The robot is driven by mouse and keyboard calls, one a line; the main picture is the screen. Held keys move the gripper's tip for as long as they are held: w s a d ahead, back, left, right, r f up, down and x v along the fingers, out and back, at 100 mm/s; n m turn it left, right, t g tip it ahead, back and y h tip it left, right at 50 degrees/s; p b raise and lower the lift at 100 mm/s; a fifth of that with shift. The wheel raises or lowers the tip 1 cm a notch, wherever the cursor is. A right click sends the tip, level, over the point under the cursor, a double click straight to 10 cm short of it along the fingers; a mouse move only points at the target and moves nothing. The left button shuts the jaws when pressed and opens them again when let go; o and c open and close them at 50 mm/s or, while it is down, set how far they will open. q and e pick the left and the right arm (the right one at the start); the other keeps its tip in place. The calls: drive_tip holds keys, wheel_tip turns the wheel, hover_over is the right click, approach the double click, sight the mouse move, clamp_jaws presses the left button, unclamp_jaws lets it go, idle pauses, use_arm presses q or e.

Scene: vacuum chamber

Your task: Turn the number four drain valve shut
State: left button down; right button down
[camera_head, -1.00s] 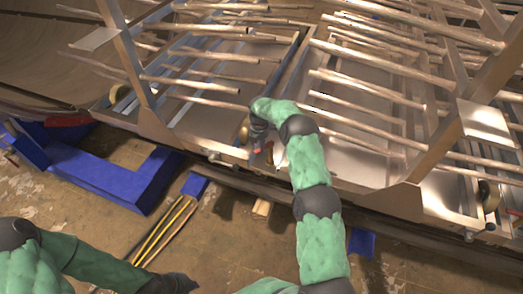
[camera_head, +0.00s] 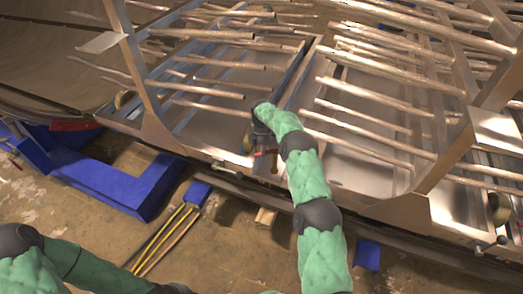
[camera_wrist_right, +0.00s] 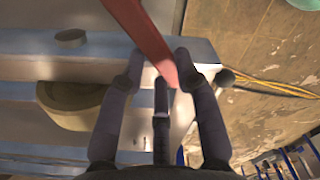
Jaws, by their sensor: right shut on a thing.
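The drain valve's red handle (camera_head: 265,153) shows as a small red strip at the front edge of the metal frame in the head view. In the right wrist view the red handle (camera_wrist_right: 142,32) is a long bar whose end lies between the fingertips. My right gripper (camera_head: 262,146) is shut on this handle, with its dark fingers (camera_wrist_right: 165,75) on both sides. The valve body is mostly hidden, and no number is readable. My left gripper (camera_head: 172,288) is a dark shape at the bottom edge, partly cut off; its fingers cannot be made out.
The metal frame with rows of copper-coloured tubes (camera_head: 215,82) fills the back. A blue stand (camera_head: 118,190) lies on the floor at left. Yellow rods (camera_head: 165,235) with a blue end and a wooden block (camera_head: 266,216) lie in front.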

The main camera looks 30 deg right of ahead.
drive_tip(key=c, duration=0.9)
unclamp_jaws()
wheel_tip(320, 180, up, 12)
drive_tip(key=shift+c, duration=0.2)
